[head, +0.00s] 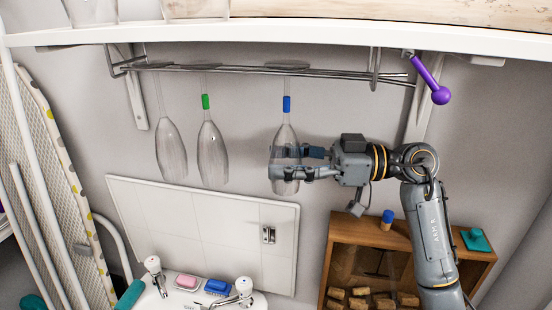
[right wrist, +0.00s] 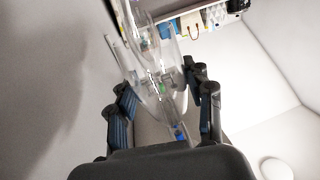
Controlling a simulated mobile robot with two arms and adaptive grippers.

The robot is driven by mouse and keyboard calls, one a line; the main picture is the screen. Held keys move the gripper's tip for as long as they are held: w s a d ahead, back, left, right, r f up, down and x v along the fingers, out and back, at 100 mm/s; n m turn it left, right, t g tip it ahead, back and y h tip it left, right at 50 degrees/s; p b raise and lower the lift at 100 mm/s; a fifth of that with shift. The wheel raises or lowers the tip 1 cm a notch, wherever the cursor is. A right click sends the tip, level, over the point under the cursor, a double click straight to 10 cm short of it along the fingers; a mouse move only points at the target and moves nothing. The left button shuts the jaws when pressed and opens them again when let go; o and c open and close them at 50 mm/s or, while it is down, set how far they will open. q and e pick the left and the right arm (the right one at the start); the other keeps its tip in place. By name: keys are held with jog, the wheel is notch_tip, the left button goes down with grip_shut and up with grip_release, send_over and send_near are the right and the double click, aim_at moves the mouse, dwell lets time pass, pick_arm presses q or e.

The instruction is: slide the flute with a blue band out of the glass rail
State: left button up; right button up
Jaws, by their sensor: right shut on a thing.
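The flute with a blue band (head: 285,132) hangs bowl-down from the metal glass rail (head: 240,68), the rightmost of three flutes. Its blue band (head: 287,104) is on the stem below the rail. My right gripper (head: 278,163) comes from the right and is shut around the bowl of this flute. In the right wrist view clear glass (right wrist: 155,85) shows between the fingers, with a blue spot low down. A flute with a green band (head: 212,150) and a plain flute (head: 170,145) hang to the left. My left gripper is out of view.
A purple knobbed rod (head: 428,80) hangs near the rail's right end. A white shelf (head: 320,32) runs above. Below are a wooden box of corks (head: 345,228) and a white sink (head: 185,298) with taps. An ironing board (head: 62,160) stands at left.

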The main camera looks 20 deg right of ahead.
jog(key=shift+s+d, duration=0.1)
dwell(0.3)
jog(key=shift+s+a+v, duration=0.1)
jog(key=shift+s+v, duration=0.05)
jog(key=shift+v, duration=0.7)
jog(key=shift+s+a+v, duration=0.1)
jog(key=shift+s+v, duration=0.05)
jog(key=shift+v, duration=0.65)
jog(key=shift+s+v, duration=0.2)
jog(key=shift+v, duration=0.65)
jog(key=shift+s+v, duration=0.2)
jog(key=shift+v, duration=1)
jog(key=shift+s+v, duration=0.25)
jog(key=shift+v, duration=0.95)
jog(key=shift+a, duration=0.15)
jog(key=shift+s+b+v, duration=0.2)
jog(key=shift+b+v, duration=0.1)
jog(key=shift+v, duration=0.95)
jog(key=shift+s+b+v, duration=0.25)
jog(key=shift+b+v, duration=0.05)
jog(key=shift+v, duration=0.9)
jog(key=shift+a, duration=0.1)
jog(key=shift+s+a+b+v, duration=0.1)
jog(key=shift+s+b+v, duration=0.05)
jog(key=shift+v, duration=0.65)
jog(key=shift+s+a+b+v, duration=0.1)
jog(key=shift+s+b+v, duration=0.1)
jog(key=shift+v, duration=0.6)
jog(key=shift+s+b+v, duration=0.15)
jog(key=shift+v, duration=0.6)
